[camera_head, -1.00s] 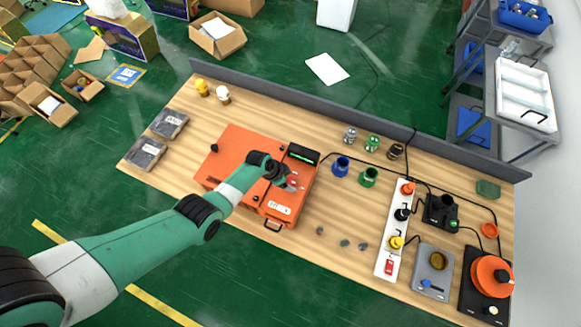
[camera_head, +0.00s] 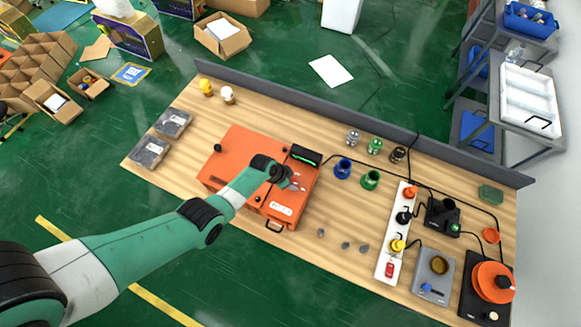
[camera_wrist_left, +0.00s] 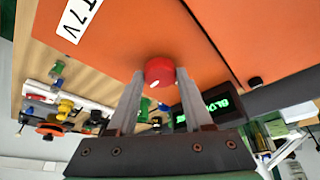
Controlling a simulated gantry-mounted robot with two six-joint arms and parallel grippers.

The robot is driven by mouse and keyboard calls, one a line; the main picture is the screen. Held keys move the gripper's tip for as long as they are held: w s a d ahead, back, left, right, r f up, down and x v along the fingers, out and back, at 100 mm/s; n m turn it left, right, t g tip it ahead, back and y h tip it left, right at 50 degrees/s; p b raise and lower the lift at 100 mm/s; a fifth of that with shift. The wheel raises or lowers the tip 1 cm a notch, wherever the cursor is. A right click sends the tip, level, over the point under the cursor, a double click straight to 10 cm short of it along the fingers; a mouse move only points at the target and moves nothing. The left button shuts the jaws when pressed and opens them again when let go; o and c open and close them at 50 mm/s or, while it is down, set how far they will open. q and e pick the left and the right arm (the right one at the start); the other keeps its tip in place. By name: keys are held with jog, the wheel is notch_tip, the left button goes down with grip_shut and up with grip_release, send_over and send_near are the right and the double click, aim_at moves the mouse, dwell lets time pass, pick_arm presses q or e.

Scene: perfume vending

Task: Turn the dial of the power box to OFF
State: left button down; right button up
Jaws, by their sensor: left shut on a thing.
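The orange power box (camera_head: 235,147) lies on the wooden table, with a dark display (camera_head: 304,155) showing green characters at its upper right. Its red dial (camera_wrist_left: 158,71) sits between the two fingers of my left gripper (camera_wrist_left: 157,80) in the wrist view. My left gripper (camera_head: 294,182) reaches over the right part of the box in the head view and is shut on the dial. The fingers are on either side of it. The dial's markings and pointer cannot be read. My right gripper is not in view.
Blue (camera_head: 343,168) and green (camera_head: 370,180) cups stand right of the box. A white power strip (camera_head: 396,232) with coloured plugs lies further right. A grey wall (camera_head: 350,125) edges the table's back.

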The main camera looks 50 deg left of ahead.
pick_arm(q)
jog(key=shift+d+n+y, duration=0.15)
jog(key=shift+n+y, duration=0.25)
jog(key=shift+n, duration=0.8)
jog(key=shift+n+y, duration=0.4)
jog(key=shift+n, duration=0.5)
jog(key=n+y, duration=0.1)
jog(key=n, duration=0.2)
jog(key=shift+d+n, duration=0.15)
jog(key=shift+n, duration=0.15)
jog(key=n, duration=0.1)
jog(key=n+y, duration=0.1)
jog(key=n, duration=0.1)
jog(key=shift+w+d+n+g+y, duration=0.1)
jog(key=shift+w+n+g+y, duration=0.05)
jog(key=shift+n+g+y, duration=0.2)
jog(key=shift+f+n+g+y+b, duration=0.2)
jog(key=shift+n+g+b, duration=0.3)
jog(key=shift+n, duration=0.75)
jog(key=shift+w+d+n+g+y+b, duration=0.1)
jog(key=shift+n+g+y+b, duration=0.3)
jog(key=shift+n, duration=0.9)
jog(key=shift+r+b, duration=0.15)
jog(key=shift+b, duration=0.15)
